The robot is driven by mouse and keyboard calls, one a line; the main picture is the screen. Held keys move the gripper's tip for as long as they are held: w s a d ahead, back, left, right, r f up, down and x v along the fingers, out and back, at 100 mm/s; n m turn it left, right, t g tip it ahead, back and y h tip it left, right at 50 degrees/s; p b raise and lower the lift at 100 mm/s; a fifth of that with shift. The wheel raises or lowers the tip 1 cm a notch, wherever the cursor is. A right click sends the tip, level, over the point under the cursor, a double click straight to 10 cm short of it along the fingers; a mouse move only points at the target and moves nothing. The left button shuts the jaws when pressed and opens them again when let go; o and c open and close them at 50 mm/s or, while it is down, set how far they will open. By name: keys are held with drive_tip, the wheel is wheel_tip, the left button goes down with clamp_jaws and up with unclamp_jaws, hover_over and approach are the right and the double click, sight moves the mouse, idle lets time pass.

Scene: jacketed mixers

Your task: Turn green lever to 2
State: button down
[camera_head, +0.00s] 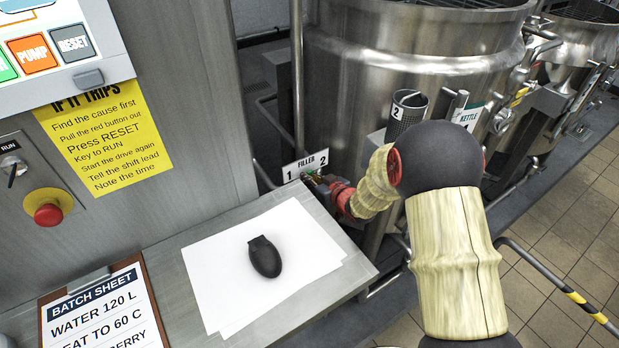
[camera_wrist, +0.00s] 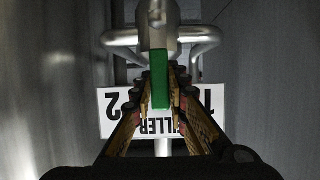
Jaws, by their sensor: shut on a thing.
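The green lever (camera_wrist: 159,76) shows in the wrist view as a flat green bar on a round metal valve body (camera_wrist: 157,18). My gripper (camera_wrist: 161,100) is shut on the lever, with one finger on each side of it. In the head view my gripper (camera_head: 322,186) reaches in at the white FILLER plate (camera_head: 306,163), and the lever is mostly hidden there. The plate carries 1 at its left and 2 at its right. The plate (camera_wrist: 112,104) is upside down in the wrist view, with the 2 on the left. The lever stands between the two numbers.
A large steel kettle (camera_head: 400,55) stands behind my gripper. A grey bench (camera_head: 190,300) in front holds white paper (camera_head: 215,265) with a black object (camera_head: 265,257) on it, and a batch sheet clipboard (camera_head: 105,310). A control cabinet with a red button (camera_head: 47,214) is at left.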

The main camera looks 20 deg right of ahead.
drive_tip(key=shift+d, duration=0.1)
idle(0.3)
drive_tip(key=shift+w+d+f+m+g+y+p, duration=0.1)
drive_tip(key=shift+w+d+f+m+y+p, duration=0.15)
drive_tip(key=shift+d+m+y+p, duration=0.85)
drive_tip(key=shift+w+d+f+m+g+y+p, duration=0.1)
drive_tip(key=shift+w+d+f+m+p, duration=0.4)
drive_tip(key=shift+p, duration=1.25)
drive_tip(key=shift+s+d+f+m+g+y+p, duration=0.1)
drive_tip(key=shift+d+m+y+p, duration=0.45)
drive_tip(key=shift+m+p, duration=0.7)
drive_tip(key=shift+n, duration=0.25)
drive_tip(key=c, duration=2)
unclamp_jaws()
drive_tip(key=shift+o, duration=1.4)
drive_tip(key=shift+w, duration=0.1)
